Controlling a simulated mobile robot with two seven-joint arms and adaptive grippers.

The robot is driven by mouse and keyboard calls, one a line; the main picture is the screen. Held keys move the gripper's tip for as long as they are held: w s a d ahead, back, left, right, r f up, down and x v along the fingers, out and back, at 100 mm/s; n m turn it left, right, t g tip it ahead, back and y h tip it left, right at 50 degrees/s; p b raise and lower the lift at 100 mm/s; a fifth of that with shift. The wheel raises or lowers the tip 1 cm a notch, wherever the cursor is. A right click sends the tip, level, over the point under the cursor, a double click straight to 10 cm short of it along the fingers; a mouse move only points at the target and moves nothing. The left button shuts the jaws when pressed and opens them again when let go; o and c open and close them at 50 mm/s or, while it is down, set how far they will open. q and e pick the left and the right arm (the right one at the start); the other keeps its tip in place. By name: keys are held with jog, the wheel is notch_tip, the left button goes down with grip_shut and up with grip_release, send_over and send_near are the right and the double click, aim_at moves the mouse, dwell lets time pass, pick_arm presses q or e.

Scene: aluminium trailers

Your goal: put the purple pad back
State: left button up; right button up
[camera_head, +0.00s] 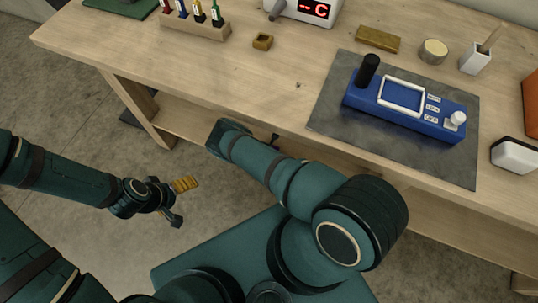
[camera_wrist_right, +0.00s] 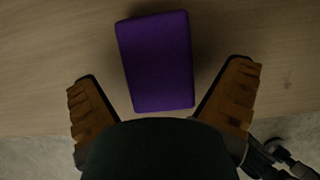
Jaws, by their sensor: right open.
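The purple pad (camera_wrist_right: 156,62) shows in the right wrist view, lying on a wooden surface. My right gripper (camera_wrist_right: 165,82) is open, its two brown ribbed fingers apart on either side of the pad's near end. A blue device (camera_head: 440,122) with a black knob, a white square frame and a white knob sits on a grey mat (camera_head: 335,112). My left gripper (camera_head: 181,201) is open and empty, over the floor.
On the bench (camera_head: 190,82) stand a tool rack (camera_head: 195,27), a small wooden block (camera_head: 262,42), a station with a red display (camera_head: 305,12), a brass bar (camera_head: 378,39), a round tin (camera_head: 433,51), a white cup (camera_head: 474,60) and a white block (camera_head: 514,155). The bench's front left is clear.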

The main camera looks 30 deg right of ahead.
jog(key=shift+r, duration=0.1)
jog(key=v, duration=1.2)
dwell(0.4)
